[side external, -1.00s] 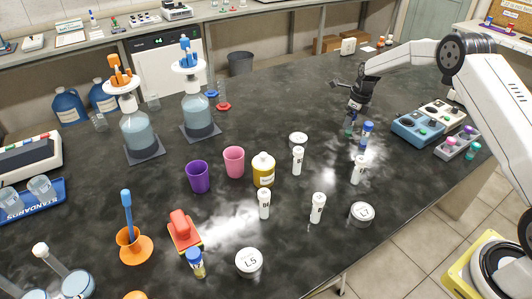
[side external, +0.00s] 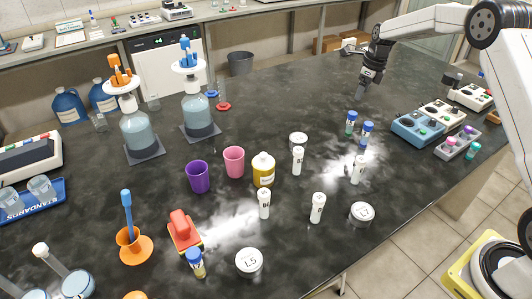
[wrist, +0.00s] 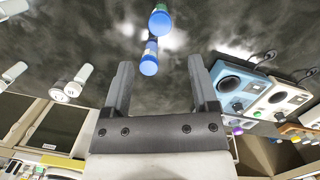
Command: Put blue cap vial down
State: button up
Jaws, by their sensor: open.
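Two blue cap vials stand upright close together on the dark bench in the side view: one with a greenish band (side external: 351,123) on the left and one (side external: 366,134) just right of it. Their blue caps also show in the wrist view, one (wrist: 159,20) farther off and one (wrist: 149,60) in line with the gap between the fingers. My gripper (side external: 361,93) is open and empty, above and behind the vials. Both fingers frame the gap in the wrist view (wrist: 160,75). A third blue-capped vial (side external: 196,263) with yellowish contents stands at the front left.
White-capped vials (side external: 298,160) and round white tubs (side external: 362,213) stand in front of the pair. A blue and beige instrument (side external: 420,125) and a grey rack (side external: 458,143) lie to the right.

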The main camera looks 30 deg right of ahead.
dwell(0.6)
jog(key=s+a+r+n, duration=0.1)
jog(key=s+a+n, duration=1.1)
jog(key=n, duration=0.4)
jog(key=s+a+f+n, duration=0.1)
jog(key=s+a+n, duration=0.3)
jog(key=s+n, duration=0.3)
jog(key=s+a+f+n+t, duration=0.1)
jog(key=s+a+n, duration=0.4)
jog(key=s+n, duration=0.3)
jog(key=shift+s+a+f+h, duration=0.15)
jog(key=shift+s+a+h, duration=0.1)
jog(key=shift+h, duration=0.15)
